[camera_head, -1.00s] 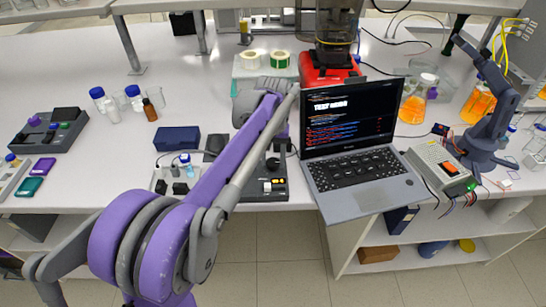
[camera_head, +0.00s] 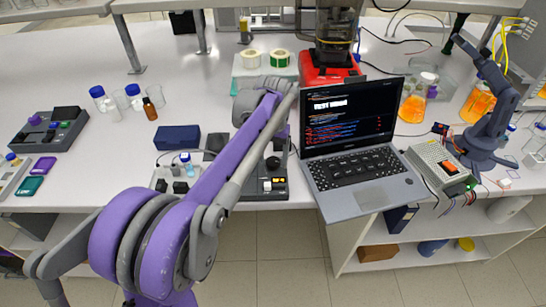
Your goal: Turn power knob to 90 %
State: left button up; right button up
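A dark control panel (camera_head: 277,193) sits at the bench's front edge, just left of the laptop. It carries a round black knob (camera_head: 273,163) and small white and orange switches below it; my arm covers its left part. I cannot read any label or percentage on it. My purple and grey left arm rises from the lower left across the bench. Its grey far end, with my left gripper (camera_head: 250,104), is beyond the panel; the fingers cannot be made out. My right gripper is not in view.
The laptop (camera_head: 365,169) stands open right of the panel, overhanging the edge. A grey box with a purple knob (camera_head: 35,120) lies at far left. A dark blue box (camera_head: 177,138), bottles and cables are near. A power supply (camera_head: 440,166) is at right.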

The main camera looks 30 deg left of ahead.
aim_at(273, 161)
pick_arm(q)
jog(key=shift+o, duration=0.3)
notch_tip(273, 161, up, 11)
jog(key=shift+p, duration=0.45)
jog(key=shift+f, duration=0.1)
dwell(0.8)
